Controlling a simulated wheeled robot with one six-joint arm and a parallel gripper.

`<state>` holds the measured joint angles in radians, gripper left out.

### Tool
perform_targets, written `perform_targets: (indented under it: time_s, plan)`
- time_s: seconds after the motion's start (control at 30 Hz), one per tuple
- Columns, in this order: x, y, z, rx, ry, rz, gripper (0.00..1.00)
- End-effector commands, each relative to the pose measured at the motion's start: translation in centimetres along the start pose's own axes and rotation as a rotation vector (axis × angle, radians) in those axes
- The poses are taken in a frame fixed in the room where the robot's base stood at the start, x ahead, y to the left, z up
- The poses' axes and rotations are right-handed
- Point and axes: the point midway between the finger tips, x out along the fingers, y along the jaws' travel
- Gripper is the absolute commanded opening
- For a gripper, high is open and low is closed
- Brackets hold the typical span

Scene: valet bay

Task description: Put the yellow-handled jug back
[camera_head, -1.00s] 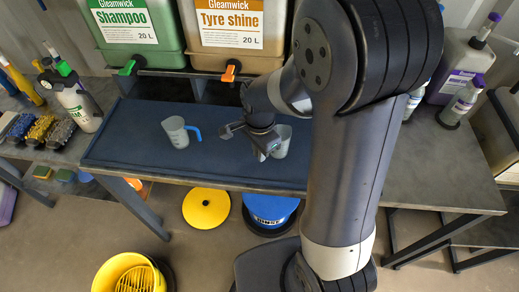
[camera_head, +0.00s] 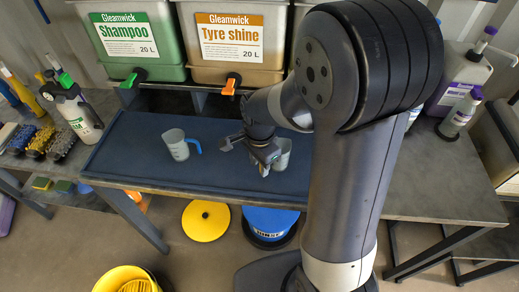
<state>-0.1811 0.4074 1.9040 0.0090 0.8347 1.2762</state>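A translucent grey jug (camera_head: 284,153) stands on the dark blue mat, partly hidden behind my gripper and arm. Its handle is not visible, so I cannot tell its colour. My gripper (camera_head: 264,164) is low over the mat, at the left side of this jug in the picture. I cannot tell whether its fingers touch the jug or are closed on anything. A second translucent grey jug (camera_head: 174,144) stands upright to the left on the mat, and its handle is blue. No yellow handle shows.
The mat (camera_head: 130,165) lies on a grey bench below a green-tapped Shampoo container (camera_head: 128,40) and an orange-tapped Tyre shine container (camera_head: 232,42). Spray bottles and brushes (camera_head: 45,140) crowd the left end. A purple-labelled bottle (camera_head: 459,115) stands right. Buckets and lids are on the floor.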

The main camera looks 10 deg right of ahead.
Motion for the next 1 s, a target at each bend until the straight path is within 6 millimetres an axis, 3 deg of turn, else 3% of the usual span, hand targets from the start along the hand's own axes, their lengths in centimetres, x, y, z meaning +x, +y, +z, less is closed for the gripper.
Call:
perform_targets:
  time_s: [0.5,0.7,1.0]
  plan:
    - [-10.0,-0.1,0.0,0.000,0.002,-0.006,0.32]
    - [-11.6,0.0,0.0,0.000,0.001,-0.003,0.32]
    - [-11.7,0.0,0.0,0.000,0.000,-0.002,0.32]
